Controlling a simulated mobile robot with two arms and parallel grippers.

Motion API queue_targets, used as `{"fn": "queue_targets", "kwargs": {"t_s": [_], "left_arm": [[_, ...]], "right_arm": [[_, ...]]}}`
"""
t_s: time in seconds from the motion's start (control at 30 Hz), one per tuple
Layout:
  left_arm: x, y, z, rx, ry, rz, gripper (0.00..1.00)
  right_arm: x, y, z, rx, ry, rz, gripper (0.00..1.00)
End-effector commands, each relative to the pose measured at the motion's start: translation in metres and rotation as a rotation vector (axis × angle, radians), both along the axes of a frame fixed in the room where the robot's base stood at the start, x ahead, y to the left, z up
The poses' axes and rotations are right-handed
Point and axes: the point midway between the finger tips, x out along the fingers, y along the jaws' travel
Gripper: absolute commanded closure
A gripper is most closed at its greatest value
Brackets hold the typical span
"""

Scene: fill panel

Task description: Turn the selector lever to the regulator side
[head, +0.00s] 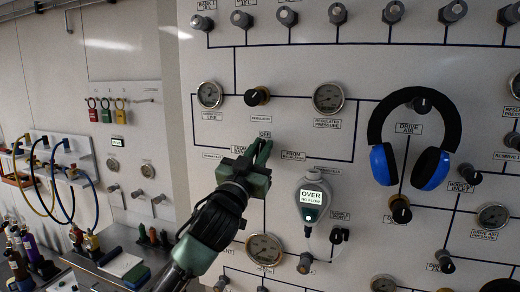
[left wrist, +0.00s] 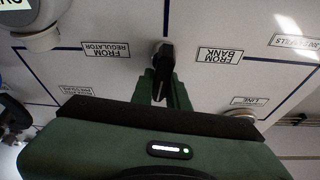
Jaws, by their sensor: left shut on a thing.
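The selector lever (left wrist: 163,68) is a black handle on the panel, between the FROM REGULATOR label (left wrist: 106,49) and the FROM BANK label (left wrist: 220,55) in the upside-down left wrist view. It points about midway between the two labels, on the OFF side. My left gripper (head: 261,150) is shut on the lever; its green fingers (left wrist: 165,96) lie along both sides of it. In the head view the fingers hide most of the lever, below the OFF label (head: 265,134). My right gripper is not in view.
A meter reading OVER, NO FLOW (head: 312,197) hangs just right of my gripper. Blue and black headphones (head: 430,168) hang further right. Gauges (head: 328,97) and a black knob (head: 257,96) sit above. A bench with bottles and hoses stands at the left.

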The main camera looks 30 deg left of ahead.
Motion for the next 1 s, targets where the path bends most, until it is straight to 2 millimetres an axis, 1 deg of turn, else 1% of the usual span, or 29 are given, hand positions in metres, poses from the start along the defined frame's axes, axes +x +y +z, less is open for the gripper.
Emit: {"fn": "queue_targets", "kwargs": {"t_s": [0.4,1.0], "left_arm": [[0.001,-0.006,-0.001,0.369,0.087,0.003,1.00],[0.003,-0.014,-0.009,0.922,0.219,0.005,1.00]], "right_arm": [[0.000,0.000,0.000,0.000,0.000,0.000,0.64],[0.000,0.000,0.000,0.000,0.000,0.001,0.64]]}}
